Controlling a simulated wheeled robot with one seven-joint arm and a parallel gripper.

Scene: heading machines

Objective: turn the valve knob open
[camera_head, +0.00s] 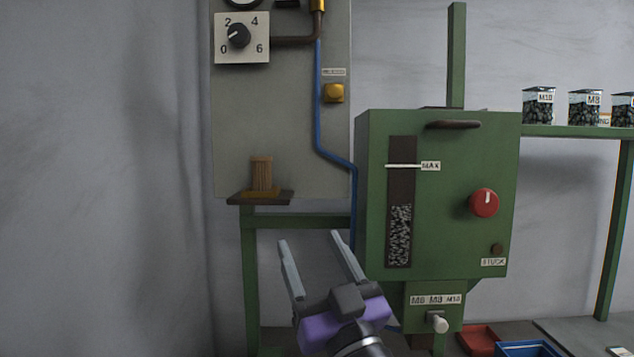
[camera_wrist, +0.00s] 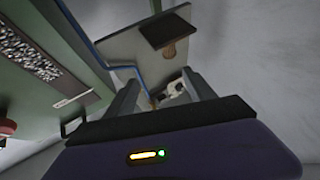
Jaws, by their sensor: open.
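The green machine (camera_head: 460,150) stands right of my gripper, with a red knob (camera_head: 484,202) and a handle (camera_head: 453,125). A dark ledge (camera_head: 272,198) with a wooden block (camera_head: 261,172) juts out below the dial. A blue hose (camera_head: 318,110) runs down the panel. Left is bare wall.

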